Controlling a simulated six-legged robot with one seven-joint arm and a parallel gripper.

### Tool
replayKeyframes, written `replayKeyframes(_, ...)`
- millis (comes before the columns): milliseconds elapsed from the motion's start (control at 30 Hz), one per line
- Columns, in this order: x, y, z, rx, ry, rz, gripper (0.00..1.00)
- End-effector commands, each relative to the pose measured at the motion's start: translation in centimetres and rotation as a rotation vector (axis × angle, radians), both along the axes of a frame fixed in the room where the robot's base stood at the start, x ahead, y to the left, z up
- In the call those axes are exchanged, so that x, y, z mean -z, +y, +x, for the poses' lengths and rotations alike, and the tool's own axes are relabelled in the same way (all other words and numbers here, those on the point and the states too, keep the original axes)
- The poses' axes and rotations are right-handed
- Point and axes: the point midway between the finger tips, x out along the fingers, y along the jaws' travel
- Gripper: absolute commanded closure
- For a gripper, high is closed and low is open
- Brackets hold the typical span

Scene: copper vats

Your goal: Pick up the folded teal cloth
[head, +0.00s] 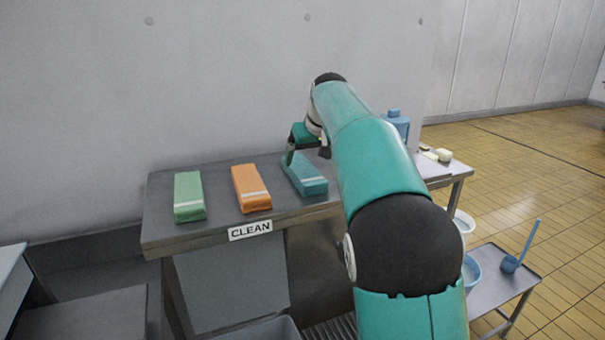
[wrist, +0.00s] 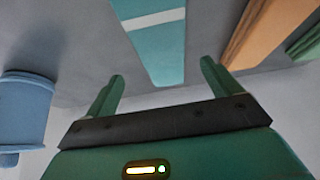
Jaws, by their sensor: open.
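The folded teal cloth (head: 306,175) lies on the grey metal table, a flat oblong with a pale stripe near its front end. In the wrist view the teal cloth (wrist: 160,45) lies ahead of the fingers, between their lines, with its stripe at the top. My gripper (head: 290,157) is over the back end of the cloth in the head view. In the wrist view my gripper (wrist: 163,78) is open, its two green fingers apart with nothing between them. Whether a finger touches the cloth I cannot tell. My arm hides the table to the right of the cloth.
An orange folded cloth (head: 251,188) and a green one (head: 189,196) lie left of the teal cloth. The table (head: 221,223) bears a "CLEAN" label (head: 250,230). A blue bottle (head: 397,124) stands behind my arm. The wall (head: 230,90) rises close behind the table.

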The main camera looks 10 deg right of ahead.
Motion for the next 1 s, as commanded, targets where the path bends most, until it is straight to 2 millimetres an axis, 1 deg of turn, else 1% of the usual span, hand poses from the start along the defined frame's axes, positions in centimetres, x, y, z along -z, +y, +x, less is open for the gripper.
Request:
replayKeyframes(167, 1.1, 0.2, 0.6, -0.001, 0.002, -0.001, 0.10)
replayKeyframes(333, 3.3, 0.9, 1.7, 0.000, 0.004, -0.001, 0.10)
replayKeyframes(433, 4.4, 0.9, 2.4, 0.000, 0.003, -0.001, 0.10)
replayKeyframes(533, 4.8, 1.0, 2.7, 0.000, 0.001, -0.001, 0.10)
replayKeyframes(700, 4.8, 1.0, 2.7, 0.000, 0.000, 0.000, 0.10)
replayKeyframes(867, 4.8, 0.9, 2.6, 0.000, 0.000, 0.000, 0.42)
replayKeyframes(900, 4.8, 0.9, 2.6, 0.000, 0.000, 0.000, 0.49)
replayKeyframes(967, 4.8, 1.0, 2.7, 0.000, 0.000, 0.000, 0.61)
replayKeyframes(1000, 4.7, 0.9, 2.6, 0.000, -0.001, -0.001, 0.65)
